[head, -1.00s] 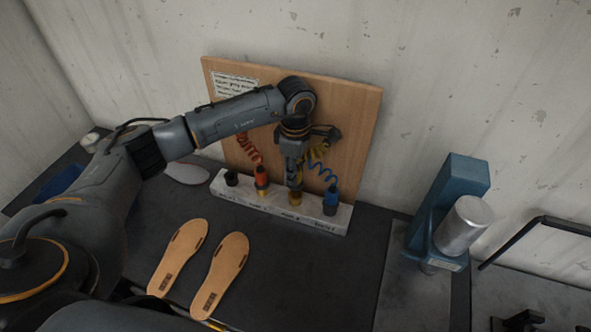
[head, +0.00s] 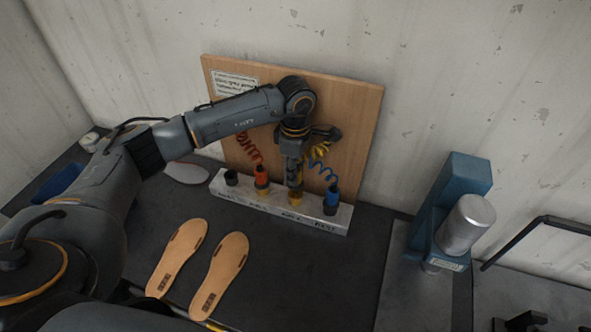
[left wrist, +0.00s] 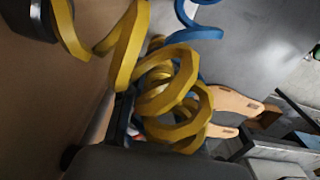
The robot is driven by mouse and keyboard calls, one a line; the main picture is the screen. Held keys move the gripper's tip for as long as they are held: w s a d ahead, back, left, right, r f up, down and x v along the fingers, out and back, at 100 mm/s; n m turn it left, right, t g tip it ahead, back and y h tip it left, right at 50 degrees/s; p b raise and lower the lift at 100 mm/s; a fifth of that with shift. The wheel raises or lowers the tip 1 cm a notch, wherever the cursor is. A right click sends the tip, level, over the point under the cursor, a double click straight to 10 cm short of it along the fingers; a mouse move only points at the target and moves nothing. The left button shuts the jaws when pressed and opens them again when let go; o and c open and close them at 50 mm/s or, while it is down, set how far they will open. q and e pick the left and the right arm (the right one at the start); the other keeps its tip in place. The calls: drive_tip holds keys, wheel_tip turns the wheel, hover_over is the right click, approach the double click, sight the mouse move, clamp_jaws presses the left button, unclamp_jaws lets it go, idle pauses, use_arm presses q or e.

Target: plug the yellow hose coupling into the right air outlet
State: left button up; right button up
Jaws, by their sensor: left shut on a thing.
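My left gripper (head: 294,178) points straight down over the third position of the white outlet rail (head: 222,190). It is shut on the yellow hose coupling, which its fingers mostly hide. A brass-coloured fitting (head: 295,196) shows right below the fingertips; I cannot tell how deep the coupling sits in it. The coiled yellow hose (head: 321,150) leads off to the right of the gripper. In the left wrist view the yellow coils (left wrist: 178,105) cover the fingertips. The rail's front labels are too small to read surely. My right gripper is not in view.
An orange-red coupling (head: 261,175) stands left of the gripper and a blue one (head: 331,200) right of it. A black fitting (head: 232,178) is at the rail's left end. A wooden board (head: 355,110) stands behind. Two tan soles (head: 220,275) lie in front; a blue press (head: 455,190) stands right.

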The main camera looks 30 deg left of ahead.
use_arm(q)
drive_tip(key=shift+f+b, duration=1.7)
drive_tip(key=shift+f, duration=0.3)
drive_tip(key=o, duration=1.1)
drive_tip(key=shift+c, duration=0.2)
drive_tip(key=shift+r+p, duration=2.35)
drive_tip(key=shift+r, duration=2.7)
drive_tip(key=shift+f, duration=0.1)
